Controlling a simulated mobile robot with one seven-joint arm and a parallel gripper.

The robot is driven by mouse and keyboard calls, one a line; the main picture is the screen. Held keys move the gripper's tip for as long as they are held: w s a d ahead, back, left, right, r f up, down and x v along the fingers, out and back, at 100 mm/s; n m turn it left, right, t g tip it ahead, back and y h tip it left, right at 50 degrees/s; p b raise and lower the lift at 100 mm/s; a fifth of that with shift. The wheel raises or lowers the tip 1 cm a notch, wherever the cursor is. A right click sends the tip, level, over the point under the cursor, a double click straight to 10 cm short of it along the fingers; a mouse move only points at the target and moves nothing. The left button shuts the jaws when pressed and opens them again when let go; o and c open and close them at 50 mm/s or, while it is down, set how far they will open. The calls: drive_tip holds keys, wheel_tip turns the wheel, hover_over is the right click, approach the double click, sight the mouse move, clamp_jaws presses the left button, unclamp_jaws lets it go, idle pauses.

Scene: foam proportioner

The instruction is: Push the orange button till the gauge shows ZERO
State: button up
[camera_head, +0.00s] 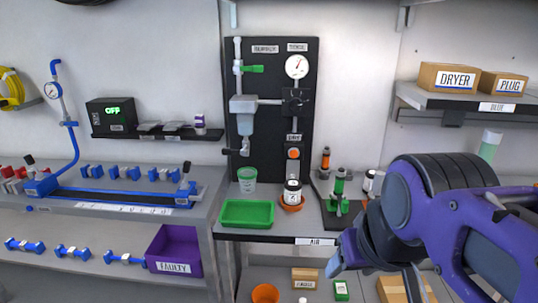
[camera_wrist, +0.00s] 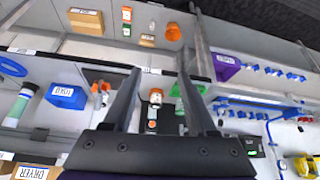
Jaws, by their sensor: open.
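The orange button (camera_head: 293,153) is a small round button low on the right side of a black upright panel (camera_head: 268,180). A round white gauge (camera_head: 297,66) with a red needle sits at the panel's top right; its reading is too small to tell. My gripper (camera_wrist: 158,72) is open and empty in the wrist view, which looks upside down. In the head view my arm is at the lower right, apart from the panel and to the right of the button.
A green-and-black stand (camera_head: 339,191) is to the right. A shelf with DRYER (camera_head: 447,77) and PLUG boxes juts out at upper right.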

idle(0.4)
clamp_jaws()
idle(1.5)
